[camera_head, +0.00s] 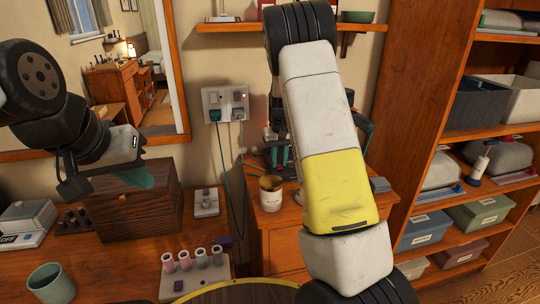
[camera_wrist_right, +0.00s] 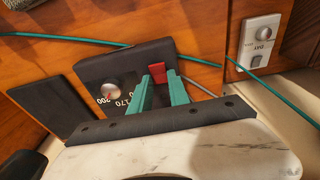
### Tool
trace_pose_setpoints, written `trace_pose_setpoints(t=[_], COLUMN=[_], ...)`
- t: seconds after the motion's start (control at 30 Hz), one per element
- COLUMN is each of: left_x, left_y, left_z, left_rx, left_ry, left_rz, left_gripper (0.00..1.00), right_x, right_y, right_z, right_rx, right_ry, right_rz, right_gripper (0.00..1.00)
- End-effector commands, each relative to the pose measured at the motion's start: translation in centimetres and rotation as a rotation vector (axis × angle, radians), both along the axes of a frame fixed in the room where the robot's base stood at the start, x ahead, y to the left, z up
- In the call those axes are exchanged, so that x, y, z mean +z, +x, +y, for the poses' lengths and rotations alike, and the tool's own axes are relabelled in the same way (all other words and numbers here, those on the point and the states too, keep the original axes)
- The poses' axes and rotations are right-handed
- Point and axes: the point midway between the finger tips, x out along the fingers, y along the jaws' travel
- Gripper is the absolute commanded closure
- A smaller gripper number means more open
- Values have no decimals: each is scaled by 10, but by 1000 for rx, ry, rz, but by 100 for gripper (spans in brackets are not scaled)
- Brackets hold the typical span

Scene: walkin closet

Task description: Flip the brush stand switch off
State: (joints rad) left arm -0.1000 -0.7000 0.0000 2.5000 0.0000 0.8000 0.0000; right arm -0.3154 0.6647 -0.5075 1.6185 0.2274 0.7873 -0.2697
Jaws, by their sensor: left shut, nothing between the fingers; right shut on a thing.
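The brush stand shows in the right wrist view as a black box (camera_wrist_right: 128,62) with a silver dial marked 170 and 200. A red switch (camera_wrist_right: 157,72) sits on its right part. My right gripper (camera_wrist_right: 161,88) has its green fingers shut on the red switch, whose lower part they hide. Its on or off position cannot be told. In the head view my right forearm hides most of the stand area. My left gripper (camera_head: 137,178) is shut and empty, above a dark wooden box (camera_head: 140,212) at the left.
A can (camera_head: 271,193) stands on the wooden cabinet left of my right arm. A wall outlet (camera_head: 225,103) has plugs and hanging cables. Shelves with bins (camera_head: 480,210) stand at the right.

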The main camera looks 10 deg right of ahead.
Motion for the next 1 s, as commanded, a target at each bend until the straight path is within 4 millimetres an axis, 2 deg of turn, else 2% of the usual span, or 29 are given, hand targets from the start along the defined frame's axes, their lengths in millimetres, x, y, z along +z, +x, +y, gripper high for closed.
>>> trace_pose_setpoints(t=[0.13, 0.17, 0.27, 0.63, 1.0], left_x=[0, 0, 0, 0, 0], left_y=[0, 0, 0, 0, 0], left_z=[0, 0, 0, 0, 0], left_rx=[0, 0, 0, 0, 0], left_ry=[0, 0, 0, 0, 0], left_rz=[0, 0, 0, 0, 0], left_gripper=[100, 100, 100, 100, 100], right_x=[0, 0, 0, 5, 62], right_y=[0, 0, 0, 0, -8], right_z=[0, 0, 0, 0, 0], right_rx=[0, 0, 0, 0, 0], right_ry=[1, 1, 1, 1, 1], right_rz=[0, 0, -1, -2, -4], right_gripper=[100, 74, 56, 56, 56])
